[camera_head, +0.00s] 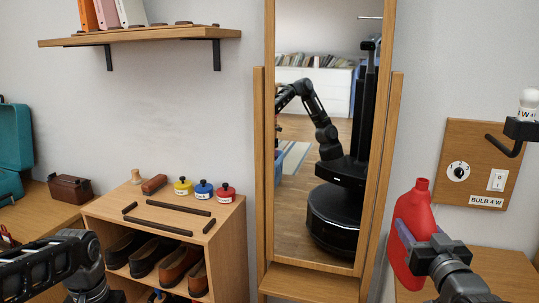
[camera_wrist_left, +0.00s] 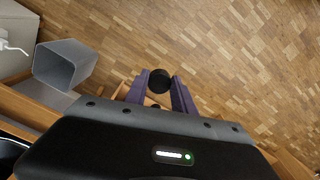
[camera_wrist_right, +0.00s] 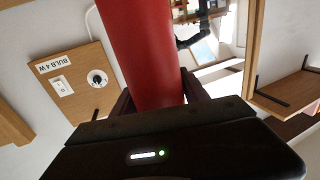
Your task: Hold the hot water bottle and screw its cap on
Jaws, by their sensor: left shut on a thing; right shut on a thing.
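A red bottle (camera_head: 413,222) stands roughly upright at the right in the head view, its neck open and bare at the top. My right gripper (camera_head: 418,240) is shut around its body. In the right wrist view the bottle (camera_wrist_right: 148,50) rises between the fingers (camera_wrist_right: 158,98); its neck is out of that view. My left gripper (camera_wrist_left: 160,88) is shut on a round black cap (camera_wrist_left: 160,80), held at the fingertips over the floor in the left wrist view. In the head view my left arm enters at the lower left, but its fingers are not visible. Cap and bottle are apart.
A tall mirror (camera_head: 395,150) stands between my arms. A shoe cabinet (camera_head: 226,245) with small jars on top is left of it. A bulb board (camera_head: 470,150) hangs on the right. A grey bin (camera_wrist_left: 68,62) is at the left of the left wrist view.

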